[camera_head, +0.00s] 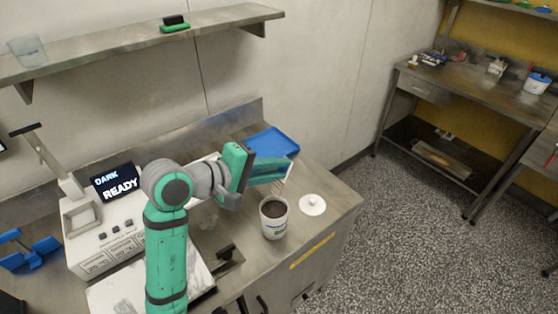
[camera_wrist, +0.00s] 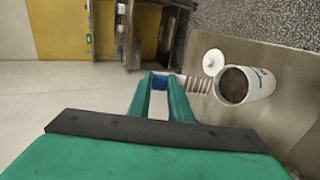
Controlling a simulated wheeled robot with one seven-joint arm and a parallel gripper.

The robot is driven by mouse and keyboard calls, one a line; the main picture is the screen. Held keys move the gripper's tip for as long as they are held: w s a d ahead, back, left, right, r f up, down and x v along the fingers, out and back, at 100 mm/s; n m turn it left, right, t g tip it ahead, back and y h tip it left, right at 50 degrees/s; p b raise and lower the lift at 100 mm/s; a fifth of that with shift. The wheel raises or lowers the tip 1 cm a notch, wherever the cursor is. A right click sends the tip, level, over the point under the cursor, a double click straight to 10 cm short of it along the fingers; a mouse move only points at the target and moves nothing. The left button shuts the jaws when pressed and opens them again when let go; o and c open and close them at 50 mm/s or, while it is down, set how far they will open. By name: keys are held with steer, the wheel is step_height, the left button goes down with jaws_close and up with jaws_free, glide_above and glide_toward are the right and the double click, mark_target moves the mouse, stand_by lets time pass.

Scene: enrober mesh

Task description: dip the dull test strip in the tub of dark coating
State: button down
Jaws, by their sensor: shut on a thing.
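The tub (camera_head: 273,219) is white, open at the top and full of dark brown coating (camera_head: 274,209). It stands on the steel counter, and it also shows in the wrist view (camera_wrist: 244,87). Its white lid (camera_head: 312,204) with a knob lies just right of it. My gripper (camera_head: 286,166) is shut on a pale strip with brownish bands (camera_head: 281,186), held above and slightly behind the tub. In the wrist view the strip (camera_wrist: 199,84) reaches from my fingertips (camera_wrist: 162,82) towards the tub. Whether its tip touches the coating cannot be told.
A white machine (camera_head: 110,225) with a display (camera_head: 116,182) reading "DARK READY" stands left on the counter. A blue tray (camera_head: 272,142) lies at the back. A wall shelf (camera_head: 130,40) hangs above. The counter right of the lid is clear.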

steer(key=shift+s+a+f, duration=0.4)
steer(key=shift+a+f, duration=0.15)
steer(key=shift+f, duration=0.95)
steer(key=shift+s+a+f, duration=0.4)
steer(key=shift+a+f, duration=0.2)
steer(key=shift+f, duration=0.95)
steer(key=shift+s+a+f, duration=0.4)
steer(key=shift+a+f, duration=0.15)
steer(key=shift+f, duration=0.95)
